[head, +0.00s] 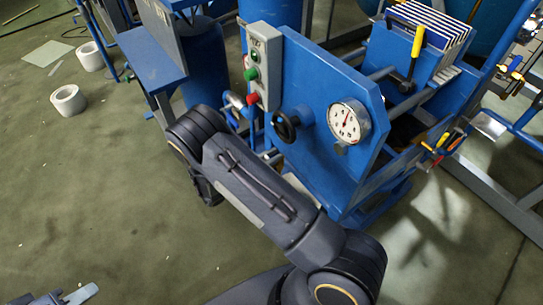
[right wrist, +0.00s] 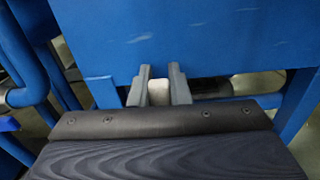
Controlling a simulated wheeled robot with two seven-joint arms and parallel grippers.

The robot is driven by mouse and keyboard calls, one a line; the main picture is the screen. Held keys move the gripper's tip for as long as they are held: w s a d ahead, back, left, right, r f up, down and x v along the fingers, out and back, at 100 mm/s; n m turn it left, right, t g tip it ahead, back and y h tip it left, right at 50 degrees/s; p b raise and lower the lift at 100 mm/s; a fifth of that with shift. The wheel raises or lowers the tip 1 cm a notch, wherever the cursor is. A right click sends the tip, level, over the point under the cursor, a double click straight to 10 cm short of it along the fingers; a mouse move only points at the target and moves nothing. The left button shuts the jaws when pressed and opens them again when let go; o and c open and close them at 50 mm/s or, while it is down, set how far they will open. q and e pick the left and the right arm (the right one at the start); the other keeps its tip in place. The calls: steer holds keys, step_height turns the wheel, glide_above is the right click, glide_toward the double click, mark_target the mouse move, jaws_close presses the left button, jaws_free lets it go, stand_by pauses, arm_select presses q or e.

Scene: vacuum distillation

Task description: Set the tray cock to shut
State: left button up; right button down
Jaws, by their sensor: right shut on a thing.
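In the right wrist view my right gripper (right wrist: 158,92) is shut on a small whitish piece (right wrist: 158,93), just below the lower edge of a blue panel. Only the near face of this piece shows between the fingers. I cannot tell for certain that it is the tray cock's handle. In the head view my right arm reaches to the left side of the blue machine (head: 325,125), and the arm hides the right gripper. My left gripper (head: 72,297) is partly in view at the bottom left edge, far from the machine; its jaw opening is unclear.
The machine front bears a round gauge (head: 349,122), a black handwheel (head: 286,126) and a grey button box (head: 262,70). Screwdrivers (head: 440,145) hang at its right. White rolls (head: 68,100) lie on the floor at the left.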

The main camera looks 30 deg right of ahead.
steer(key=shift+s, duration=0.1)
steer(key=m, duration=0.1)
steer(key=s+m+b, duration=0.1)
steer(key=m, duration=0.1)
steer(key=s+f+m+b, duration=0.1)
steer(key=m, duration=0.1)
steer(key=shift+s, duration=0.25)
steer(key=s+f+m+b, duration=0.3)
steer(key=f+m+b, duration=0.2)
steer(key=m+b, duration=0.3)
steer(key=shift+d+m, duration=0.2)
steer(key=shift+m, duration=2.1)
steer(key=shift+f, duration=0.15)
steer(key=c, duration=1.4)
jaws_free()
steer(key=shift+o, duration=0.2)
